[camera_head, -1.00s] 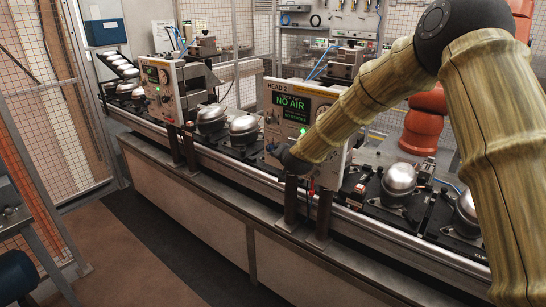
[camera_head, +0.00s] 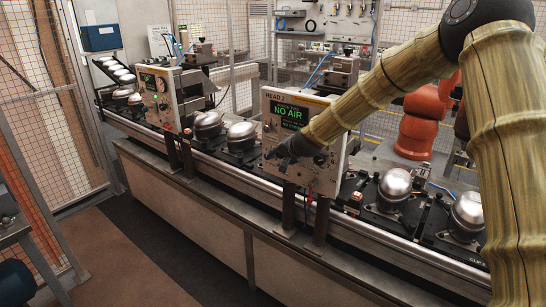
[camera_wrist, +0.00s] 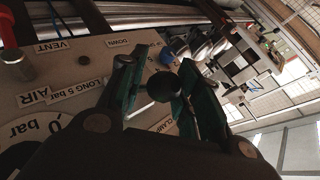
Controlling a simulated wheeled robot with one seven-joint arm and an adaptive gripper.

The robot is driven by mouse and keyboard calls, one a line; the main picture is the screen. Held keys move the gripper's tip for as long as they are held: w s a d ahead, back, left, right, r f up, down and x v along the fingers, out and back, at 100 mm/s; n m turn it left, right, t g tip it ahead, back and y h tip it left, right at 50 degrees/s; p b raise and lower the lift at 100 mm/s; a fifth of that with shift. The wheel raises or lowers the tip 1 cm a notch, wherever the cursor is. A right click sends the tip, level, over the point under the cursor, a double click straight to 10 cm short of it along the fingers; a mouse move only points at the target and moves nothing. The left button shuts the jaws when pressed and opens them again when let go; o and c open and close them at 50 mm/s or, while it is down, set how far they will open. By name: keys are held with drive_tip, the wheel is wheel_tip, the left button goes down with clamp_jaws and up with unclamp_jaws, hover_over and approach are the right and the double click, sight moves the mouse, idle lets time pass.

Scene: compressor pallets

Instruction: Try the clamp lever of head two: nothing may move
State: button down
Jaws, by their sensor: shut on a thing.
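The head two panel (camera_head: 298,174) is a pale box with a green-lettered display (camera_head: 288,112) reading NO AIR. My gripper (camera_head: 284,150) is at the panel's front, below the display. In the wrist view my gripper (camera_wrist: 160,82) has its teal-padded fingers on both sides of a round black knob (camera_wrist: 163,88), shut on it. A label reading CLAMP (camera_wrist: 158,124) lies close to this clamp lever knob.
A red-capped handle (camera_wrist: 16,32) by the VENT label, a gauge (camera_wrist: 30,138) and a blue button (camera_wrist: 167,57) are on the same panel. Silver domes (camera_head: 395,186) sit on pallets along the conveyor. Another head panel (camera_head: 160,95) stands to the left. The floor in front is clear.

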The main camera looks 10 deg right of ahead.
drive_tip(key=shift+w+d+r, duration=0.1)
drive_tip(key=shift+w+r, duration=0.25)
drive_tip(key=shift+r, duration=0.4)
drive_tip(key=c, duration=1.1)
unclamp_jaws()
drive_tip(key=shift+c, duration=0.2)
drive_tip(key=shift+f, duration=0.15)
drive_tip(key=shift+s+f, duration=0.1)
drive_tip(key=shift+f, duration=0.05)
drive_tip(key=shift+f, duration=0.15)
drive_tip(key=v, duration=1.2)
drive_tip(key=shift+s+f, duration=0.1)
